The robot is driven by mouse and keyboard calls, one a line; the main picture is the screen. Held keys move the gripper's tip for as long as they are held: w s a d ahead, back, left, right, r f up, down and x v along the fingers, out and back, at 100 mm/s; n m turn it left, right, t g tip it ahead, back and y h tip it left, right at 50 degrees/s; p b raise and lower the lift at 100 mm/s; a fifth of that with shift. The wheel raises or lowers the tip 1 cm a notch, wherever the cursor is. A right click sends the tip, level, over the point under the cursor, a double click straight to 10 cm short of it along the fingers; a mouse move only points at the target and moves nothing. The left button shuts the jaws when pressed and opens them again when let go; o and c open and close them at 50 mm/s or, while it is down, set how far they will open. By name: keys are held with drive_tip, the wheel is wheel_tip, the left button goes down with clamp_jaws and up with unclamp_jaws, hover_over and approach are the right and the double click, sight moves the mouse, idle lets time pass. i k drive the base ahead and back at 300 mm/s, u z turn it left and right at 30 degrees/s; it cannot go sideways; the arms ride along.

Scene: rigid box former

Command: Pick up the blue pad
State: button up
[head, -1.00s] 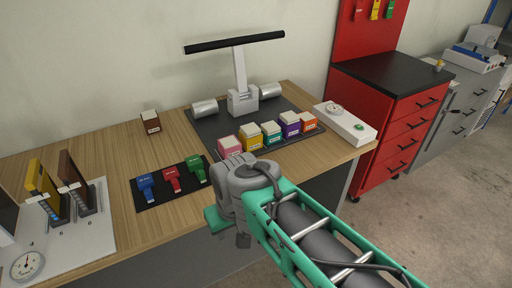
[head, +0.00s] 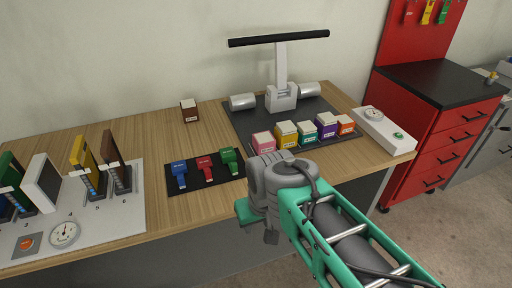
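The only loose blue item I can make out is a small blue piece (head: 180,172) with a broad head and a narrow stem. It lies at the left of a small black mat (head: 212,186) on the wooden table, beside a similar red piece (head: 205,166) and green piece (head: 229,160). Its label is too small to read. My arm reaches in from the lower right, and its grey joint is at the table's front edge, right of the mat. My gripper's fingers do not show, and nothing visible touches the blue piece.
A press with a black bar (head: 279,39) stands on a dark mat behind pink (head: 262,143), yellow and other coloured blocks. A brown block (head: 188,111) stands alone. A white panel (head: 115,218) with upright boards and a dial is at left. A red cabinet (head: 440,120) is right.

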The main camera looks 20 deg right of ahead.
sight(178, 168)
drive_tip(key=z, duration=1.3)
drive_tip(key=i, duration=0.7)
drive_tip(key=u, duration=3.9)
drive_tip(key=i, duration=1)
